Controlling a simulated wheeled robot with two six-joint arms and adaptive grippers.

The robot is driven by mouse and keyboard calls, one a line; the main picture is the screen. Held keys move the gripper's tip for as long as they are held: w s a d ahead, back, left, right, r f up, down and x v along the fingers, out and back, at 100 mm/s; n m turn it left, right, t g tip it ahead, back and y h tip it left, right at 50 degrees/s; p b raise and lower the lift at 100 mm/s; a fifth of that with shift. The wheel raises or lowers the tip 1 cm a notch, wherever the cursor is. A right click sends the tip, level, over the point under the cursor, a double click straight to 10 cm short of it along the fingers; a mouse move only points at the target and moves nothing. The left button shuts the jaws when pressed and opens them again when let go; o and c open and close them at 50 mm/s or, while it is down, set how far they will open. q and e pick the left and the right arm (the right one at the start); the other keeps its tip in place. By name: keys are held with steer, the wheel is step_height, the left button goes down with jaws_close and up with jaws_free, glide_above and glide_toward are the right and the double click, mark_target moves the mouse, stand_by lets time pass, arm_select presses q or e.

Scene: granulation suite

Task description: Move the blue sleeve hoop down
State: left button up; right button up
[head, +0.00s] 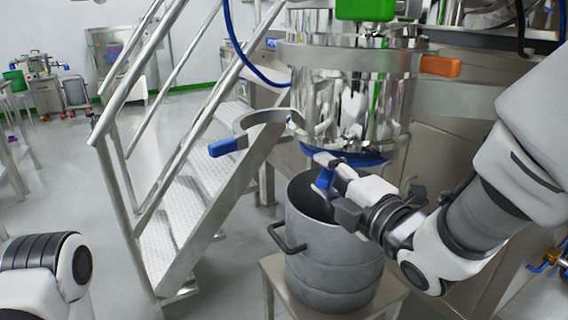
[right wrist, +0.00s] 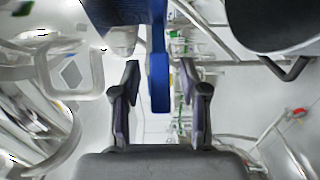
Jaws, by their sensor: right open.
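The blue sleeve hoop (head: 345,158) is a blue ring around the bottom of the shiny steel vessel, just above the grey drum. A blue tab (head: 323,180) hangs by its left side. In the right wrist view the tab (right wrist: 159,82) hangs down between the fingers, with a gap on each side, and the blue ring (right wrist: 118,12) shows at the top. My right gripper (head: 332,187) is open around the tab; its fingers (right wrist: 160,92) do not close on it. Of my left arm only a link shows at the lower left; its gripper is out of view.
The open grey drum (head: 335,262) stands on a low stand (head: 272,268) below the vessel (head: 350,100). A steel clamp band with a blue handle (head: 228,146) juts out left of the vessel. Metal stairs (head: 190,190) stand to the left. Free floor lies further left.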

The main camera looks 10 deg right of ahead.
jaws_close()
steer(key=shift+f, duration=0.1)
step_height(320, 180, down, 7)
steer(key=b, duration=0.6)
steer(key=shift+b, duration=0.35)
jaws_free()
